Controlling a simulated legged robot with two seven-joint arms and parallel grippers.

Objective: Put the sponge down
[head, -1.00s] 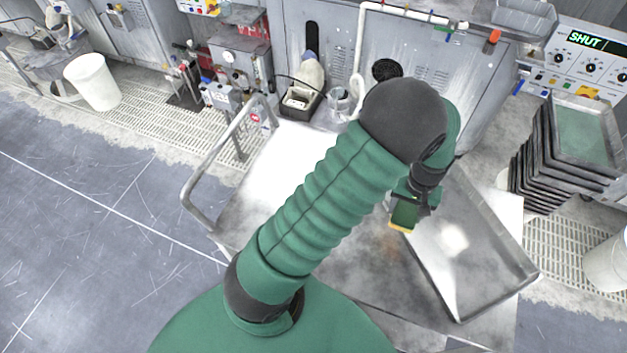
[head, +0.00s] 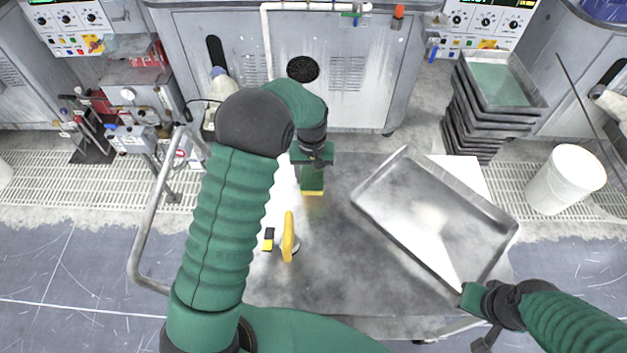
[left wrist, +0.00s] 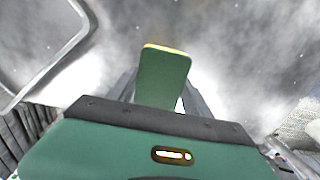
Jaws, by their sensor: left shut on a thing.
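The sponge (head: 312,183), green with a yellow face, is held in my left gripper (head: 313,173) over the back part of the metal cart top (head: 335,265), left of the metal tray (head: 393,178). In the left wrist view the sponge (left wrist: 162,80) sticks out between the fingers, with grey metal beyond it. I cannot tell whether it touches the surface. My right gripper (head: 468,298) is at the tray's near edge; whether its fingers are closed on the rim is not clear.
A yellow-handled tool (head: 288,238) and a small black-and-yellow item (head: 268,240) lie on the cart's left part. A bent rail (head: 137,235) borders the left side. Stacked trays (head: 478,125) and a white bucket (head: 566,178) stand at right. The cart's front middle is clear.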

